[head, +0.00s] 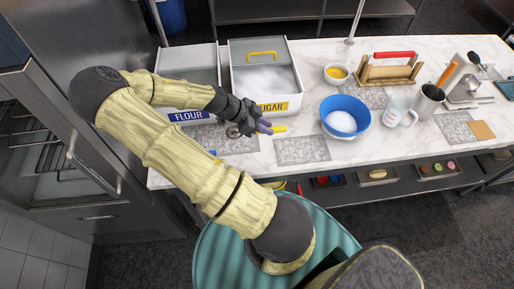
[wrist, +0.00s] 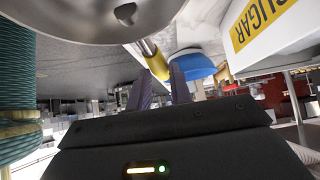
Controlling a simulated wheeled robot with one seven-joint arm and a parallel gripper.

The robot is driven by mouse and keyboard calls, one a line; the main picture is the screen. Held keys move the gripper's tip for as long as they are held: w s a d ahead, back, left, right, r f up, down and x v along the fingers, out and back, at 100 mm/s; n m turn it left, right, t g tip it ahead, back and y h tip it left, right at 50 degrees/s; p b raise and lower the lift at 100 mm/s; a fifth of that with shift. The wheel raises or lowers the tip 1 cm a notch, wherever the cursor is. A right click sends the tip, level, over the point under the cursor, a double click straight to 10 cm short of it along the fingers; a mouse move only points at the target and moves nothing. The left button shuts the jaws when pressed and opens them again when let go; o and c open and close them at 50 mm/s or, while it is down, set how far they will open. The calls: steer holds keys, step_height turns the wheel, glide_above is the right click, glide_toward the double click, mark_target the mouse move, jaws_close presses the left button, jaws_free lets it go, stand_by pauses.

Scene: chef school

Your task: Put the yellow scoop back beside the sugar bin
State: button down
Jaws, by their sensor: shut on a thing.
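The yellow scoop has a yellow handle (head: 279,130) and a round metal end, which shows large at the top of the wrist view (wrist: 90,18). My gripper (head: 264,126) has its purple fingers shut on the scoop, just in front of the sugar bin. In the wrist view, the handle (wrist: 154,60) runs near the fingertips; the exact contact is partly hidden. The sugar bin (head: 294,92) is white, holds white sugar and has a yellow SUGAR label, which shows in the wrist view at upper right (wrist: 262,20). I cannot tell whether the scoop touches the counter.
The flour bin (head: 160,97) stands left of the sugar bin. A blue bowl (head: 358,103) with white contents stands to the right, with a measuring jug (head: 397,108) beyond it. Grey speckled mats lie along the counter; the mat (head: 302,151) left of the bowl is bare.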

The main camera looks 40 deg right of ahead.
steer(key=shift+f+p, duration=0.85)
steer(key=shift+f, duration=2.1)
steer(key=shift+f+p, duration=0.7)
steer(key=shift+f, duration=1.4)
steer(key=c, duration=1.3)
jaws_free()
steer(key=shift+o, duration=0.2)
steer(key=shift+r, duration=0.1)
